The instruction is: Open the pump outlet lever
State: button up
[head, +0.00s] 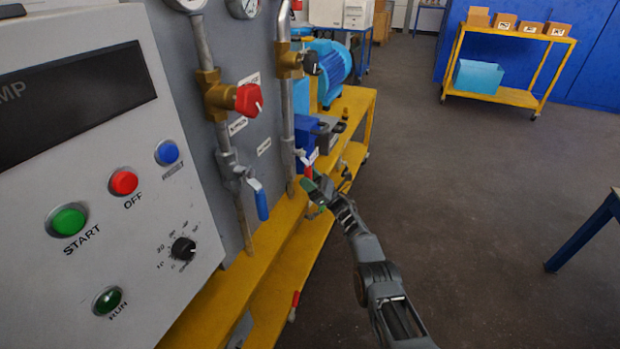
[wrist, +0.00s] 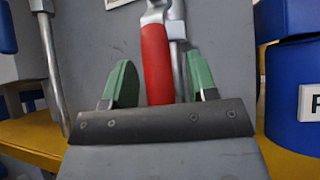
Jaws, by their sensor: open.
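A red-handled lever (wrist: 157,62) on a metal pipe fitting hangs down in the wrist view, its lower end behind the dark gripper bar. In the head view the red lever (head: 306,168) is small, on the right-hand vertical pipe. My gripper (wrist: 162,84) is open, with one green fingertip on each side of the red handle and visible gaps on both sides. In the head view my gripper (head: 318,190) is just below and right of this lever and partly hides it. The label beside it is too small to read.
A blue-handled lever (head: 261,199) hangs on the left pipe, below a red knob (head: 249,98). A black knob (head: 311,62) is above on the right pipe. The control panel (head: 100,200) fills the left. A blue motor (head: 332,68) stands behind.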

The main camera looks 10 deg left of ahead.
jog(key=shift+f, duration=0.1)
jog(key=b+v, duration=0.3)
jog(key=v, duration=1)
jog(key=shift+d+f, duration=0.2)
jog(key=shift+d, duration=0.1)
